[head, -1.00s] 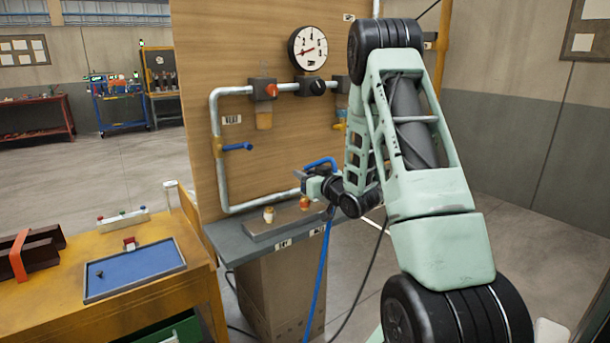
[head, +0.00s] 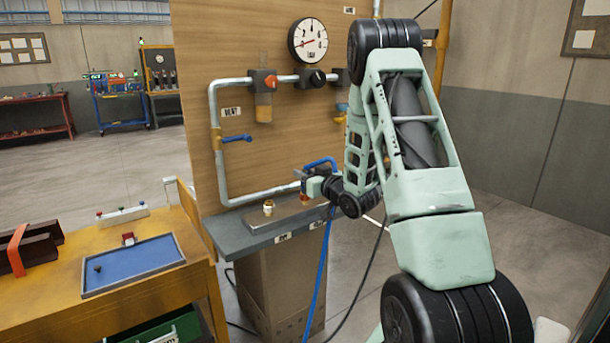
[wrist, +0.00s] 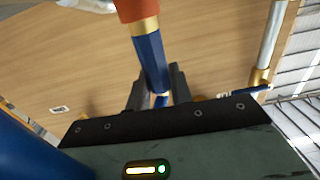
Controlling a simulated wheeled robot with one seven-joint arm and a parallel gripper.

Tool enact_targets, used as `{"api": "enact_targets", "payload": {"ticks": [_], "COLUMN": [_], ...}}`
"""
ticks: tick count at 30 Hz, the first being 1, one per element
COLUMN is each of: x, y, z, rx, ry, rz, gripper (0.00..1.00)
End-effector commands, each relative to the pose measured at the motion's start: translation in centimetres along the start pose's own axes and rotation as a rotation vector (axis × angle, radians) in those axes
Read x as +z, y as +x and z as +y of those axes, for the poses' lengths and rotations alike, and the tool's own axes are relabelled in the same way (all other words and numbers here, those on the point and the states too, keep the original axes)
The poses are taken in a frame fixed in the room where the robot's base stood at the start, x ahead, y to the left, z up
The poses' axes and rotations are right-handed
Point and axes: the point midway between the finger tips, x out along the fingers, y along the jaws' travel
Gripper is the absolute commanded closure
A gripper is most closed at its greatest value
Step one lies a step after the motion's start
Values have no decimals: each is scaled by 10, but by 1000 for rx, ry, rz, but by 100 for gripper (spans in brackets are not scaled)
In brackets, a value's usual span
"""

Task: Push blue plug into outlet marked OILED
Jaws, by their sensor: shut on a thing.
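The blue plug (wrist: 150,60) is a blue hexagonal body between the two fingers of my gripper (wrist: 158,84) in the wrist view, and the gripper is shut on it. A brass collar and an orange-red part (wrist: 137,8) line up with its far end; I cannot tell how deep any joint is. In the head view my gripper (head: 303,177) is just above the red-topped outlet (head: 304,197), which it partly hides. A cream-and-brass outlet (head: 268,207) stands to the left on the same grey block. White labels (head: 283,237) on the bench front are too small to read.
A blue hose (head: 320,262) loops above my gripper and hangs down the bench front. A wooden panel with grey pipes (head: 213,130) and a gauge (head: 308,40) rises behind. A blue tray (head: 133,263) lies on the yellow table at left.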

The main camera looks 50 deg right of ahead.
Motion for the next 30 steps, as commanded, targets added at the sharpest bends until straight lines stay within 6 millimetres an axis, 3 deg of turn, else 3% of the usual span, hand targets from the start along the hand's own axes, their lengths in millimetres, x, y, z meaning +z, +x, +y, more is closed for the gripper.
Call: {"api": "enact_targets", "payload": {"ticks": [8, 9, 11, 12, 23, 30], "x": [0, 0, 0, 0, 1, 2], "y": [0, 0, 0, 0, -6, -49], "z": [0, 0, 0, 0, 1, 1], "rx": [0, 0, 0, 0, 2, 4], "ry": [0, 0, 0, 0, 1, 0], "rz": [-2, -2, -2, -2, -3, -4], "gripper": [100, 73, 56, 53, 53, 53]}}
